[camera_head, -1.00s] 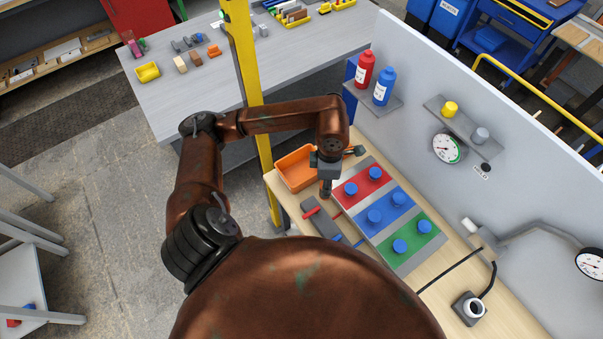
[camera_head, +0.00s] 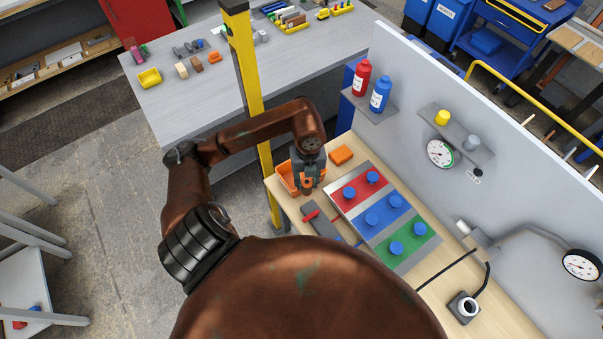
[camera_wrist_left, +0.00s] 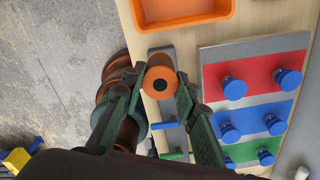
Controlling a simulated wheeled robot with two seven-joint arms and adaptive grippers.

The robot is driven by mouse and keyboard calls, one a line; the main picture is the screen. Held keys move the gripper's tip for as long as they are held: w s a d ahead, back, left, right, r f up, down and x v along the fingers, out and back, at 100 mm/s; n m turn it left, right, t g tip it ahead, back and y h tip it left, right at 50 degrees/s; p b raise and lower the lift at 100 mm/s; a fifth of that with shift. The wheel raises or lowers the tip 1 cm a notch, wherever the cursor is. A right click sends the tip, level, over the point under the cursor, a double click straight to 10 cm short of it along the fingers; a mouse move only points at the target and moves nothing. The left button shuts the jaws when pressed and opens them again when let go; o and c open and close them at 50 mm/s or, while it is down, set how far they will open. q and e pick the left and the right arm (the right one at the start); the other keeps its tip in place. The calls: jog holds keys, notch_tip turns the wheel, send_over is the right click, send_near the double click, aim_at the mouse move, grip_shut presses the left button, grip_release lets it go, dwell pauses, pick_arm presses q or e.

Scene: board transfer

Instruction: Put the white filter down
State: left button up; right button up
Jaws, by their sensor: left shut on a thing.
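My left gripper (camera_head: 306,186) points down at the near side of the orange bin (camera_head: 287,180) and partly hides it. In the left wrist view, the gripper (camera_wrist_left: 158,90) is shut on a round part (camera_wrist_left: 160,74) with an orange ring-shaped end and a dark centre. Its sides are mostly hidden, and I see no white on it, so I cannot confirm that it is the white filter. The orange bin (camera_wrist_left: 180,20) lies just beyond the fingertips in that view. My right gripper is not in view.
A board with red (camera_head: 352,195), blue (camera_head: 372,224) and green (camera_head: 418,236) panels and blue knobs lies right of the gripper. An orange block (camera_head: 341,155) lies behind it. A grey tool strip (camera_head: 320,221) lies nearer. A grey wall with shelves borders the bench.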

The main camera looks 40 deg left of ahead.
pick_arm(q)
jog(key=w+a+f+p, duration=0.1)
jog(key=w+a+f, duration=0.1)
jog(key=f, duration=0.1)
jog(key=w+a+f+p, duration=0.1)
jog(key=w+a+f, duration=0.2)
jog(key=f, duration=0.1)
jog(key=w+a+f+p, duration=0.1)
jog(key=w+a+f, duration=0.1)
jog(key=a+f, duration=0.1)
jog(key=shift+w+a+f, duration=0.25)
jog(key=shift+w+f, duration=0.1)
jog(key=shift+f, duration=0.35)
jog(key=shift+a+f, duration=0.1)
jog(key=shift+f, duration=0.15)
jog(key=shift+f, duration=0.1)
jog(key=shift+f, duration=0.15)
jog(key=o, duration=1.2)
jog(key=shift+c, duration=0.2)
